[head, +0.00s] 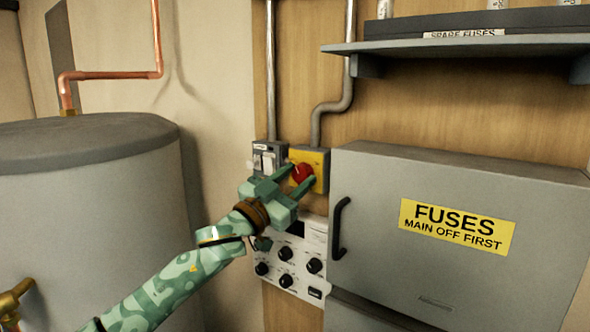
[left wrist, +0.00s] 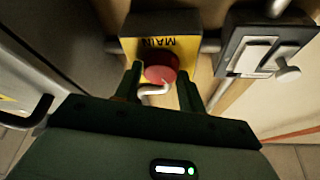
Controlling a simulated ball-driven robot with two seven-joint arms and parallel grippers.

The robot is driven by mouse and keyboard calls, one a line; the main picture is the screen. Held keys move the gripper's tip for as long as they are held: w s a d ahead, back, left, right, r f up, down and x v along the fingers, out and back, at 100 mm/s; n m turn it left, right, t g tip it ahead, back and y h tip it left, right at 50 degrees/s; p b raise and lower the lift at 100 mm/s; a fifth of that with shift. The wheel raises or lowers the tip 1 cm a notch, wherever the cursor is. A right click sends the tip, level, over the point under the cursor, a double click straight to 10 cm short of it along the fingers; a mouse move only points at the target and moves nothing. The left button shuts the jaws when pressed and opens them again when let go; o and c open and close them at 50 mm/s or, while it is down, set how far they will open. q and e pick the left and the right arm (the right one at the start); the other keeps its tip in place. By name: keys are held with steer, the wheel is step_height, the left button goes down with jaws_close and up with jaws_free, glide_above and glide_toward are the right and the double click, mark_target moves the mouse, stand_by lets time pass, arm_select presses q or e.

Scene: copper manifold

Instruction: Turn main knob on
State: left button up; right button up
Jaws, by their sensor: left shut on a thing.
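The main knob (head: 302,174) is red and round, on a yellow box (head: 322,160) on the wooden wall panel. In the left wrist view the knob (left wrist: 161,68) sits under the label "MAIN", which reads upside down there. My left gripper (head: 300,180) reaches it from the lower left, with one finger on each side. It is shut on the knob, seen between the fingers in the left wrist view (left wrist: 158,84). The fingers hide part of the knob. My right gripper is in neither view.
A grey fuse cabinet (head: 460,190) with a black handle stands close on the right. A switch box (head: 267,157) is left of the knob. A white panel with several black dials (head: 300,258) lies below. A grey tank (head: 90,215) stands at left, a shelf (head: 450,44) above.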

arm_select(q)
steer(key=m+g+p, duration=0.1)
steer(key=m, duration=0.1)
steer(key=m+g+p, duration=0.1)
steer(key=m, duration=0.1)
steer(key=m+h+p, duration=0.1)
steer(key=m+p, duration=0.1)
steer(key=shift+a+r+g, duration=0.1)
steer(key=shift+r+g, duration=0.2)
steer(key=shift+g, duration=0.1)
steer(key=m+g+p, duration=0.1)
steer(key=m, duration=0.1)
steer(key=m+g+p, duration=0.1)
steer(key=m+p, duration=0.1)
steer(key=m, duration=0.1)
steer(key=shift+h, duration=0.3)
steer(key=m+g+p, duration=0.1)
steer(key=m+p, duration=0.1)
steer(key=m, duration=0.1)
steer(key=shift+r+m+p, duration=0.1)
steer(key=shift+m+p, duration=0.2)
steer(key=shift+w+m+g+y+p, duration=0.1)
steer(key=shift+m+g+y+p, duration=0.3)
steer(key=shift+m+y+p, duration=0.55)
steer(key=shift+f+m, duration=0.2)
steer(key=shift+m, duration=0.15)
steer(key=o, duration=1)
steer(key=shift+h, duration=0.25)
steer(key=shift+c, duration=0.2)
steer(key=shift+a, duration=0.1)
